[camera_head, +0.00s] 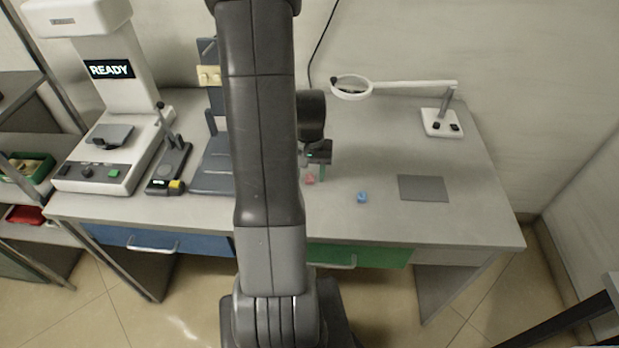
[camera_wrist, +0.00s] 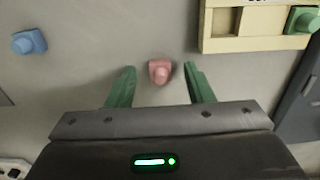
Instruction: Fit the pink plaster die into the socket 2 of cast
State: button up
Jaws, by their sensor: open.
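The pink die (camera_wrist: 159,72) sits on the grey table, a small block with a rounded knob. It also shows in the head view (camera_head: 310,179), just beside my gripper. My gripper (camera_wrist: 160,80) is open, its green fingers on either side of the pink die in the wrist view, with gaps to both; it also shows in the head view (camera_head: 316,172). A beige block (camera_wrist: 228,32) at the upper right of the wrist view holds a green die (camera_wrist: 303,20) in a recess. It may be the cast; its socket numbers cannot be read.
A blue die (camera_head: 361,197) lies on the table right of my gripper, with a grey mat (camera_head: 423,188) further right. A magnifier lamp (camera_head: 441,122) stands at the back. A dark grey stand (camera_head: 208,180) is to the left, partly hidden by my arm.

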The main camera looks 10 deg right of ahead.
jog(key=shift+f, duration=0.55)
grip_shut()
jog(key=shift+r, duration=0.15)
